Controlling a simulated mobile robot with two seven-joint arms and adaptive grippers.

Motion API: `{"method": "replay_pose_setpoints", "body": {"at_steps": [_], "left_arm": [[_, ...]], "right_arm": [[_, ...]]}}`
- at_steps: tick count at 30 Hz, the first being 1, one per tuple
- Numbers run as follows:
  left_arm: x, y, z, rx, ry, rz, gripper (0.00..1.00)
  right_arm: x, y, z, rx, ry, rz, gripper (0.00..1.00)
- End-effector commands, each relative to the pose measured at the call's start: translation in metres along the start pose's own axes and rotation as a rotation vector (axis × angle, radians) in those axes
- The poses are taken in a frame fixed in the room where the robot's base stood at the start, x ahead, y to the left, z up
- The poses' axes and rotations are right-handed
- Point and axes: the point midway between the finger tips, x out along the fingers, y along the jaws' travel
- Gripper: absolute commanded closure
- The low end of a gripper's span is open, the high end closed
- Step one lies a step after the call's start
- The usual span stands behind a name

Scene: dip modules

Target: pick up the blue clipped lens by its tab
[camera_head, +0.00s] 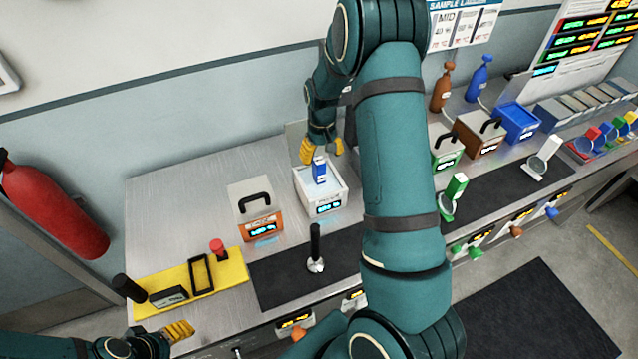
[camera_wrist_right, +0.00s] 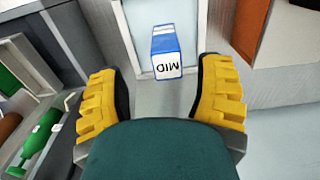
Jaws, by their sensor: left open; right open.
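The blue tab of the clipped lens (camera_head: 319,170), with a blue-and-white face, stands up out of a white open bath (camera_head: 326,208) with a lit display. The right wrist view shows this tab (camera_wrist_right: 167,52) with the label "MID". The lens below the tab is hidden. My right gripper (camera_head: 321,149) is open, just above and behind the tab. In the wrist view the tab lies between its yellow fingers (camera_wrist_right: 160,88), apart from both. My left gripper (camera_head: 180,330) is open and empty at the bottom left, far from the bath.
An orange-fronted box with a black handle (camera_head: 257,214) stands left of the bath. A black-handled tool (camera_head: 315,248) stands on the dark mat in front. A green clipped lens (camera_head: 454,192) stands to the right. A yellow tray (camera_head: 232,268) lies at the left.

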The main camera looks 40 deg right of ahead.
Motion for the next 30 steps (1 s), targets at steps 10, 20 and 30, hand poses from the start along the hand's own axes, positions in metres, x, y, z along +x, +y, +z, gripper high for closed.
{"method": "replay_pose_setpoints", "body": {"at_steps": [10,20,30], "left_arm": [[0.025,-0.010,0.004,-0.003,0.002,-0.002,0.39],[0.028,-0.011,0.004,-0.004,0.003,-0.003,0.39],[0.028,-0.011,0.004,-0.004,0.003,-0.003,0.39]], "right_arm": [[0.045,-0.007,0.001,-0.001,-0.002,0.001,0.33],[0.050,-0.007,0.001,-0.001,0.001,0.002,0.33],[0.050,-0.007,0.001,-0.001,0.001,0.002,1.00]]}}
